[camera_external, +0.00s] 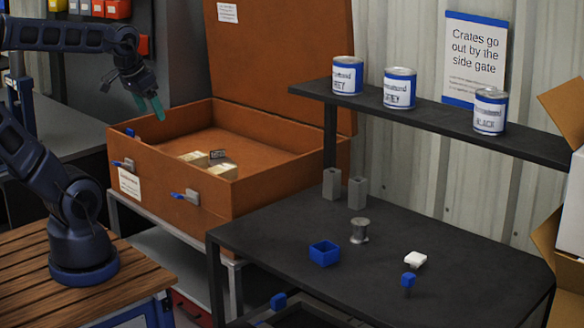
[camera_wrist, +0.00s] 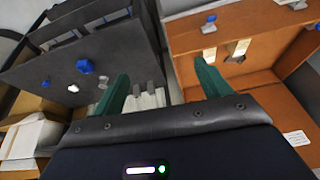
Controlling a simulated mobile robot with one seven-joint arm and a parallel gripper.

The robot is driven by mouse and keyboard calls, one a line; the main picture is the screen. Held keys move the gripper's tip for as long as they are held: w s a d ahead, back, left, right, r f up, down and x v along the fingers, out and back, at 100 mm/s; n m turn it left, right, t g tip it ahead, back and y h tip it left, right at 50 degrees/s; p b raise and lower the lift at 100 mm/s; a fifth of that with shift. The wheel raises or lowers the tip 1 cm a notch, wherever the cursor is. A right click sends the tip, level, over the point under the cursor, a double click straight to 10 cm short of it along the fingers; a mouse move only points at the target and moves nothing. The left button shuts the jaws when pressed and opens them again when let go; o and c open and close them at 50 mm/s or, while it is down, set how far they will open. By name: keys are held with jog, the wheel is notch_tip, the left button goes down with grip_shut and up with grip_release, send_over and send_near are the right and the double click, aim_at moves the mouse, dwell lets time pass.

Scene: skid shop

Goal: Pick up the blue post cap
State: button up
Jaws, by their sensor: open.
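A blue, square, open-topped piece (camera_external: 324,253), which looks like the post cap, sits on the dark table (camera_external: 285,232). It also shows in the wrist view (camera_wrist: 85,66), at the upper left. A smaller blue piece (camera_external: 408,281) on a short dark stem stands to its right; it shows small in the wrist view (camera_wrist: 45,84). My gripper (camera_external: 152,108), with teal fingers, is open and empty. It hangs above the left side of the orange crate, well away from the table pieces. In the wrist view the fingers (camera_wrist: 162,75) stand wide apart.
Two grey square posts (camera_external: 357,192), a grey spool (camera_external: 359,231) and a white cap (camera_external: 416,259) stand on the table. A shelf (camera_external: 430,115) with three paint cans overhangs its back. Cardboard boxes (camera_external: 570,115) are at right.

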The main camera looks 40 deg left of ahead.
jog(key=w+d+f+m+g, duration=0.1)
jog(key=w+d+f+m, duration=0.15)
jog(key=w+d, duration=0.2)
jog(key=w+d+f+m, duration=0.1)
jog(key=w+d+m, duration=0.2)
jog(key=w, duration=0.3)
jog(key=m+g+h, duration=0.4)
jog(key=m+h, duration=0.1)
jog(key=m, duration=0.9)
send_over(324, 247)
jog(key=s+a, duration=0.2)
notch_tip(324, 247, down, 21)
jog(key=shift+n+y, duration=0.25)
jog(key=shift+y, duration=0.05)
jog(key=shift+w+x, duration=0.15)
jog(key=shift+x, duration=2.4)
jog(key=shift+w+x, duration=0.1)
jog(key=shift+x, duration=2.5)
jog(key=shift+a, duration=0.1)
jog(key=c, duration=1.1)
jog(key=shift+o, duration=0.2)
jog(key=shift+r, duration=0.15)
